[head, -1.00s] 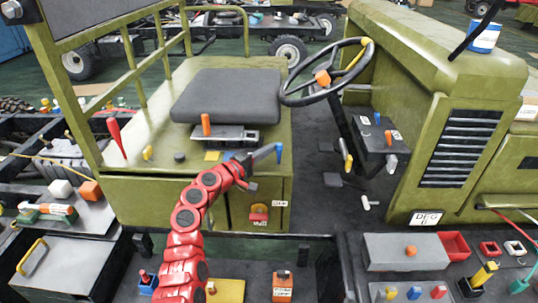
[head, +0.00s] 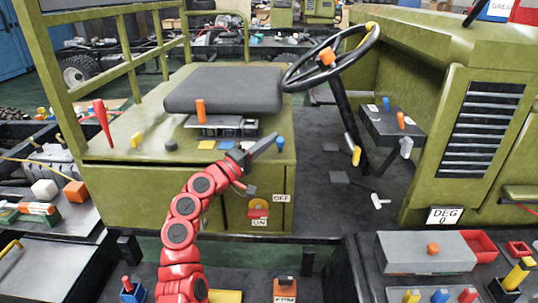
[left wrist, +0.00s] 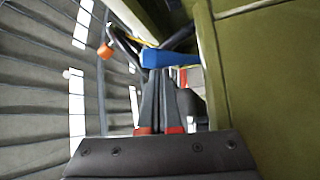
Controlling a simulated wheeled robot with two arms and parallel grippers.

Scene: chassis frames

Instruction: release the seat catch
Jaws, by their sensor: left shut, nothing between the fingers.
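The black seat (head: 225,90) sits on a green seat box (head: 130,190). An orange-handled lever (head: 201,111) stands at the seat's front edge, by a grey rail-like bracket (head: 225,130). A small blue handle (head: 280,143) is at the right end of the box top; it shows large in the left wrist view (left wrist: 170,57). I cannot tell for sure which of these is the seat catch. My left gripper (head: 270,141) is shut and empty, its tips close beside the blue handle; contact cannot be told. My left wrist view shows the closed fingers (left wrist: 163,85). My right gripper is out of view.
A black steering wheel (head: 330,57) rises to the right, with a pedal area below. A red lever (head: 103,120) and a yellow knob (head: 137,140) stand on the box's left. An ON/OFF switch (head: 258,209) is on its front. Trays with coloured parts lie in front.

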